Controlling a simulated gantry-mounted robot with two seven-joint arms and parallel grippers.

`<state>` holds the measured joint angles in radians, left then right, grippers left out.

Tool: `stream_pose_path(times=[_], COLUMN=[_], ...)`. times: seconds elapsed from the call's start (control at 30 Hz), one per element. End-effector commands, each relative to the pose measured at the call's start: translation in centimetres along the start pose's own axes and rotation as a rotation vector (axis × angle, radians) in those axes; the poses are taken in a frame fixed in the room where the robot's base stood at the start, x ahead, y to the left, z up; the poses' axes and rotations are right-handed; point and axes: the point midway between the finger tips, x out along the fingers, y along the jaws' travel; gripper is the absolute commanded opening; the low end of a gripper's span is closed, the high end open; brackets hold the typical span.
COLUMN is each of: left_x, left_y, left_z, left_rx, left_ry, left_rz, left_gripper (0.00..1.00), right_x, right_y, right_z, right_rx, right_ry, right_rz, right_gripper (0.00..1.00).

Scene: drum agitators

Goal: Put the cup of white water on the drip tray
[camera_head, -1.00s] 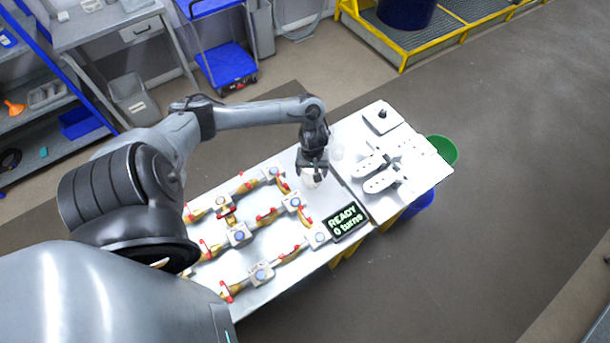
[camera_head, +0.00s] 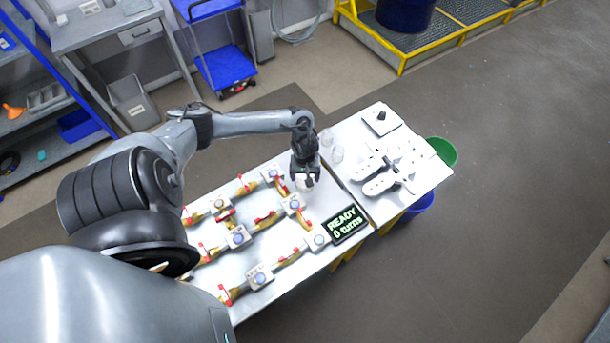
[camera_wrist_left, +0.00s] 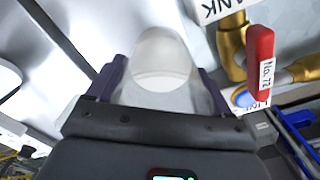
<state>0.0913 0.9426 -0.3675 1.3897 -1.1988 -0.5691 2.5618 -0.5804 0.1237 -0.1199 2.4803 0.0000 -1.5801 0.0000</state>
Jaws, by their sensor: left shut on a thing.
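My left gripper (camera_head: 304,176) is shut on a translucent cup (camera_head: 304,185) above the white bench, close to the valves and pipes. In the left wrist view, the cup (camera_wrist_left: 165,65) sits between the two fingers (camera_wrist_left: 162,86), with a pale whitish content and a level line across it. I cannot make out any label on the cup. I cannot clearly tell which surface is the drip tray. My right gripper is not in view.
Several brass pipes with red-handled valves (camera_head: 265,217) cover the left bench section. A display (camera_head: 345,224) reads "READY 0 turns". Clear cups (camera_head: 335,154) stand behind the gripper. White fittings (camera_head: 385,170) and a plate with a black knob (camera_head: 381,119) occupy the right section.

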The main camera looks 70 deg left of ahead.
Motion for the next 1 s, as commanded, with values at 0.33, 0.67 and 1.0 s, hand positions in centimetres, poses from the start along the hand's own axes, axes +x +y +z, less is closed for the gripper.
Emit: stream_pose_path(times=[0.33, 0.67, 1.0], left_x=[0.2, -0.2, -5.2], left_y=[0.0, 0.0, 0.1], left_z=[0.0, 0.0, 0.0], left_rx=[0.000, 0.001, 0.003], left_ry=[-0.001, 0.001, 0.002], left_rz=[0.000, 0.000, 0.002], left_gripper=[1.00, 1.00, 1.00], right_x=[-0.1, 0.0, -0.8], right_y=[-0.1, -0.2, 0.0], right_z=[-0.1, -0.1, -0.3], right_rx=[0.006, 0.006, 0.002], right_ry=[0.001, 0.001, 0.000], right_rz=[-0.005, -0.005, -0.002], right_gripper=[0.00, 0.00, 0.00])
